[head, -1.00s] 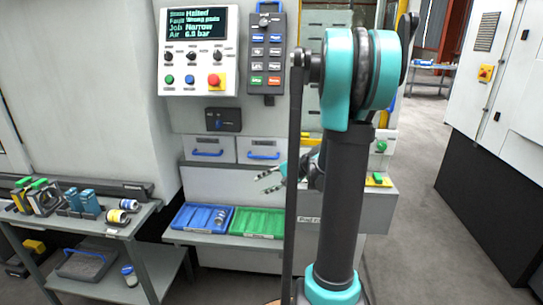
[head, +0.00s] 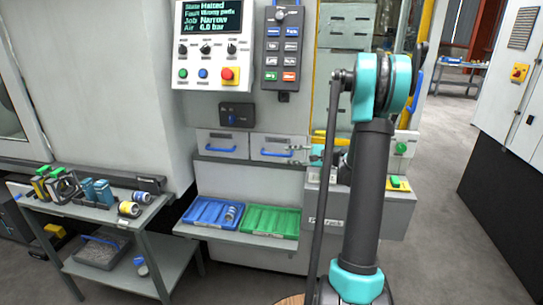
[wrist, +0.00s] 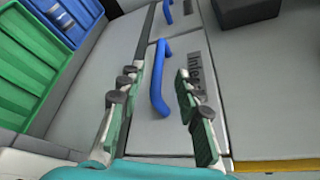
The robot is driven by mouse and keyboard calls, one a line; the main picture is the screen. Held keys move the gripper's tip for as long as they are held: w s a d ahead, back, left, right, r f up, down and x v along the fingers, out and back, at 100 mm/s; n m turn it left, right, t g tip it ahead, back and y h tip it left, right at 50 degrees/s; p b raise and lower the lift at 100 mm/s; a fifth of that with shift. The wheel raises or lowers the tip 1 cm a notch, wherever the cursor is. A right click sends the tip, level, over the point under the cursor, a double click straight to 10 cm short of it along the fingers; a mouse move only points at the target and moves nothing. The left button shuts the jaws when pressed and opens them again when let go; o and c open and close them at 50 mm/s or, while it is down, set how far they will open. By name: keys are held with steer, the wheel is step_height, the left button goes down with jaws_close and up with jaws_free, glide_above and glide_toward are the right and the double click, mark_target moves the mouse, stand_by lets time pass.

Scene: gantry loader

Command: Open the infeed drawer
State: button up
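The infeed drawer (wrist: 185,92) is a grey front with a blue bar handle (wrist: 158,85) and a partly readable "Infee" label. It is the right one of two drawers and looks shut; it also shows in the head view (head: 271,146). My gripper (wrist: 157,76) is open, with one finger on each side of the handle in the wrist view. Nothing is held. I cannot tell whether the fingers reach the handle's depth. In the head view my gripper (head: 313,157) is at drawer height, by the handle's right end, partly hidden by my arm.
The left drawer (head: 221,138) has a matching blue handle. A shelf below holds a blue tray (head: 205,214) and a green tray (head: 270,222). A control panel (head: 211,75) is above. A tool cart (head: 125,220) stands at left. Open floor lies at right.

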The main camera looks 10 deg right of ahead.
mark_target(275, 155)
steer(key=x, duration=0.9)
steer(key=shift+w+a+f, duration=0.1)
steer(key=shift+w+a, duration=0.05)
steer(key=shift+a, duration=0.2)
jaws_close()
